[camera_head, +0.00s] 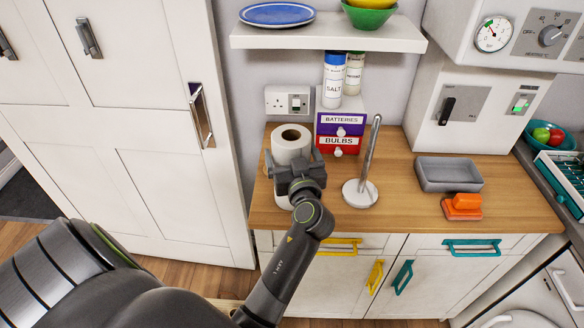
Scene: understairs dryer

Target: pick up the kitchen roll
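The kitchen roll (291,139) is white with a brown core and stands upright on the wooden worktop, near its left end. My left gripper (293,160) is at the near side of the roll, with one dark finger at each side of it. The fingers are spread about as wide as the roll; whether they press on it I cannot tell. The gripper hides the middle of the roll, and part of its lower end shows below the gripper. My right gripper is not in view.
A kitchen roll holder (361,192) with a round base stands to the right on the worktop (400,205). Behind are drawers marked batteries and bulbs (340,133) with shakers (334,80) on top. A grey tray (448,173) and orange object (462,206) lie farther right. A shelf (330,38) overhangs.

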